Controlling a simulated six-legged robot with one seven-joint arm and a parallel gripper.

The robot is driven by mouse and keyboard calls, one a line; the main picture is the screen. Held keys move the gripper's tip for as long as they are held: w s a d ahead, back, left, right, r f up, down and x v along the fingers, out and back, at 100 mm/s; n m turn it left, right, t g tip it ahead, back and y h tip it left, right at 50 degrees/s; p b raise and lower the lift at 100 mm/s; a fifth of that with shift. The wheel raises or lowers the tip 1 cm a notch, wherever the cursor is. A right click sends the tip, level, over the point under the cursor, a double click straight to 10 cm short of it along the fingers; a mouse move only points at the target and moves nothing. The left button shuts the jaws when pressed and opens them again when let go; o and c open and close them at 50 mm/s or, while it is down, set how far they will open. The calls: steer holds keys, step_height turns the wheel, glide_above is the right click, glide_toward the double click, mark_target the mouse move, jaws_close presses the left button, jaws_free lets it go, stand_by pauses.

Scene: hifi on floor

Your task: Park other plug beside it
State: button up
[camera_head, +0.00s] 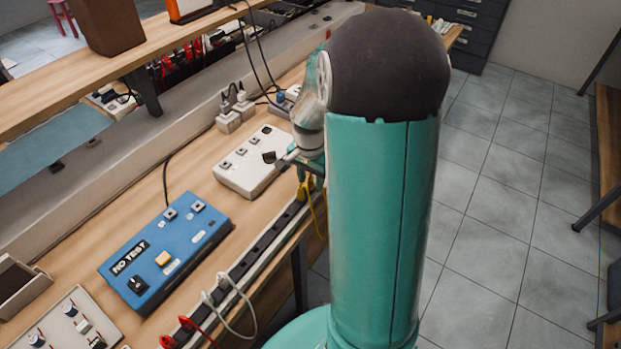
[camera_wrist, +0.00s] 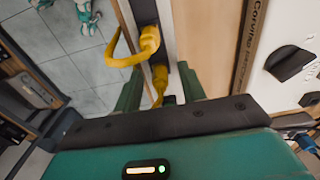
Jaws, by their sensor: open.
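In the wrist view a yellow plug (camera_wrist: 150,40) with a looped yellow cable sits at the power strip (camera_wrist: 170,22). A second yellow piece (camera_wrist: 159,80) shows lower down, between the fingers of my gripper (camera_wrist: 160,76). The fingers are open on either side of it; contact cannot be told. In the head view my gripper (camera_head: 303,168) is over the far part of the strip (camera_head: 262,246), with yellow (camera_head: 304,190) just below it. My arm hides part of this area. Red plugs (camera_head: 184,326) and white plugs (camera_head: 215,291) are at the strip's near end.
A white box with knobs (camera_head: 245,172) stands on the bench close to my gripper, and a blue box (camera_head: 165,255) stands nearer. Grey adapters (camera_head: 229,117) with black cables are behind.

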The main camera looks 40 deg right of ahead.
steer(key=shift+r, duration=0.1)
step_height(320, 180, up, 19)
steer(key=shift+a+f, duration=0.15)
steer(key=shift+f, duration=0.05)
stand_by(0.9)
